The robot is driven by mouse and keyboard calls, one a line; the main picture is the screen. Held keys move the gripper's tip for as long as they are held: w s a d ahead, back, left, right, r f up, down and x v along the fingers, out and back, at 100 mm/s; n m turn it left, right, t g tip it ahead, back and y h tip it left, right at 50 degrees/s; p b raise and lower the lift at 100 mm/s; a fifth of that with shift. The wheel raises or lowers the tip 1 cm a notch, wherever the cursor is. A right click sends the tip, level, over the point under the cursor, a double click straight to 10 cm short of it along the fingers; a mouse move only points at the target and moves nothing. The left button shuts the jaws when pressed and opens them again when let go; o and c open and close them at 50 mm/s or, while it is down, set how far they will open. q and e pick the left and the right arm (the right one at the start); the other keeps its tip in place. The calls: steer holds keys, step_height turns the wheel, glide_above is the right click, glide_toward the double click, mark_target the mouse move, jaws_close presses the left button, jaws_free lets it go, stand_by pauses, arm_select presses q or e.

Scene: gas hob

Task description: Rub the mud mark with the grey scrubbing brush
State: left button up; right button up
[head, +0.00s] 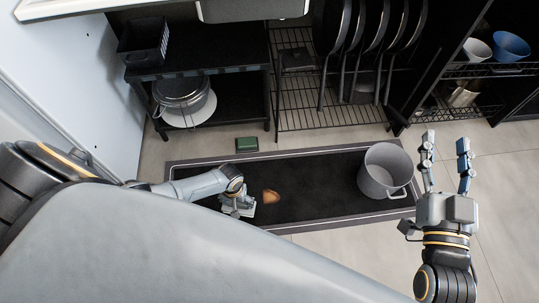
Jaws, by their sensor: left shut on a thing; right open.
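The brown mud mark (271,196) lies on the dark mat (320,178), near its middle. My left gripper (238,204) is low over the mat, just left of the mark, pointing down. It is shut on what looks like the grey scrubbing brush (243,211), mostly hidden by the fingers and hard to tell from them. I cannot tell whether the brush touches the mat; it appears beside the mark, not over it. My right gripper (446,165) is open and empty, at the right beyond the mat's end, its fingers pointing away from me.
A grey bucket (385,170) stands on the mat's right part, between the mark and my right gripper. A small green block (246,144) lies on the floor behind the mat. Racks with pots and pans (345,40) stand behind. The mat between mark and bucket is clear.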

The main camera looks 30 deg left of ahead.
steer(key=shift+d+f+g+h+p, duration=0.25)
steer(key=shift+f+g, duration=0.4)
steer(key=shift+f, duration=0.45)
steer(key=shift+d+f+g+h+p, duration=0.15)
steer(key=shift+f+g+h, duration=0.1)
steer(key=shift+f+g, duration=0.6)
steer(key=shift+f, duration=0.15)
